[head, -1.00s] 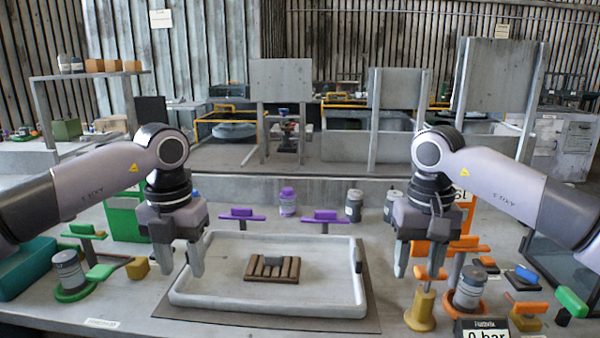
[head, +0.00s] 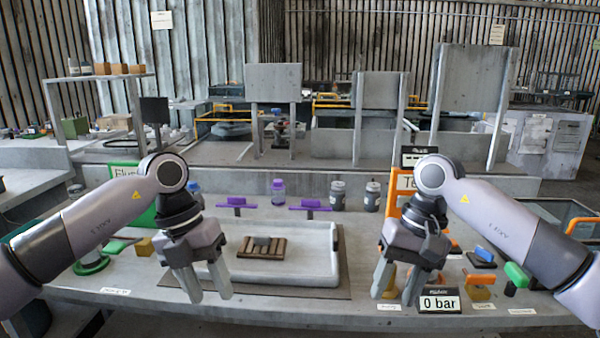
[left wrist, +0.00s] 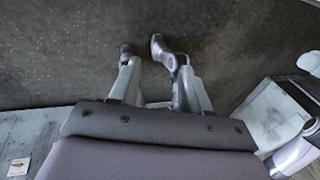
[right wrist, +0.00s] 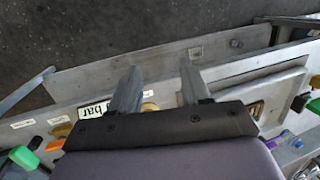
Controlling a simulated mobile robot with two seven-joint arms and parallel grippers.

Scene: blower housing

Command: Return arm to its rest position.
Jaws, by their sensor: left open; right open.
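My left gripper (head: 207,290) is open and empty, pointing down in front of the left part of the tray. In the left wrist view its two fingers (left wrist: 155,75) stand apart with only dark floor beyond them. My right gripper (head: 397,290) is open and empty, pointing down beside the "0 bar" sign (head: 440,303) near the table's front edge. In the right wrist view its fingers (right wrist: 158,85) are apart over the table's edge. Both arms are bent at the elbow, one on each side of the tray.
A white-rimmed tray (head: 334,265) holds a brown slatted block (head: 262,248). Purple-handled parts (head: 310,205), a purple bottle (head: 278,192) and grey canisters (head: 338,195) stand behind it. Orange and green parts (head: 516,275) crowd the right front. Open floor lies before the table.

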